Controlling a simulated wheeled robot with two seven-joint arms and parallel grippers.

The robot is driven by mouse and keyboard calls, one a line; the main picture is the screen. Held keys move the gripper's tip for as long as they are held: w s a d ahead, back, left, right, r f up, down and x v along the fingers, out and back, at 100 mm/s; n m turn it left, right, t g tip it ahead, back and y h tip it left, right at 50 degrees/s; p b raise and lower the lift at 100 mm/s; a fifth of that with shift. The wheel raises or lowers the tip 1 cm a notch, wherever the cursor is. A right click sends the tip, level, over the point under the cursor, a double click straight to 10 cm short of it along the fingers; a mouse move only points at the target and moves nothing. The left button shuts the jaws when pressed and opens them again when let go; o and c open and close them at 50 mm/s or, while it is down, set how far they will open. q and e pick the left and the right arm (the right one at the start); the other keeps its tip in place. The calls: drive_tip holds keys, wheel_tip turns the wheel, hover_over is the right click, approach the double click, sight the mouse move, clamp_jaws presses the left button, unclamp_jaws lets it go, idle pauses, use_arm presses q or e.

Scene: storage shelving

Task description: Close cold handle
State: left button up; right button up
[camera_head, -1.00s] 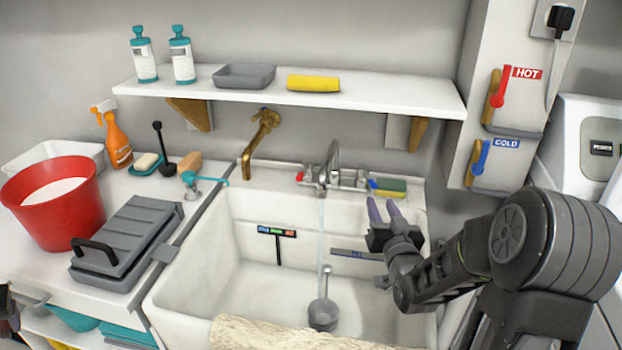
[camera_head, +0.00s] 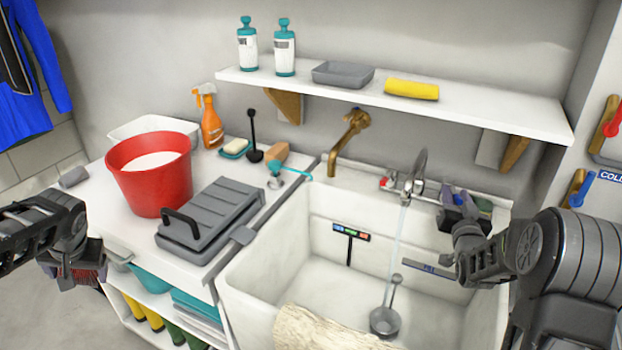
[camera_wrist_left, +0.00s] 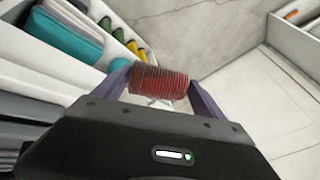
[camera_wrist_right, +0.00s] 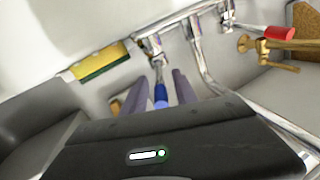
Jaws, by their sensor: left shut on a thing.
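The faucet (camera_head: 415,178) stands at the back of the sink, with water running from its spout. Its blue-tipped cold handle (camera_wrist_right: 161,96) shows in the right wrist view between the fingers of my right gripper (camera_wrist_right: 158,90), which are apart with gaps beside the handle. In the head view my right gripper (camera_head: 462,203) is at the faucet's right end and hides that handle. The red hot handle (camera_wrist_right: 279,33) is on the other side. My left gripper (camera_head: 78,272) is shut on a red ribbed object (camera_wrist_left: 158,82), left of the counter.
A blue lever (camera_head: 582,188) labelled COLD and a red lever (camera_head: 613,122) are on the right wall. A sponge (camera_wrist_right: 102,62) lies beside the faucet. A ladle (camera_head: 385,318) is in the sink (camera_head: 245,288). A red bucket (camera_head: 152,185) stands on the counter.

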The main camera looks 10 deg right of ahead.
drive_tip(key=shift+c, duration=0.4)
clamp_jaws()
idle(0.9)
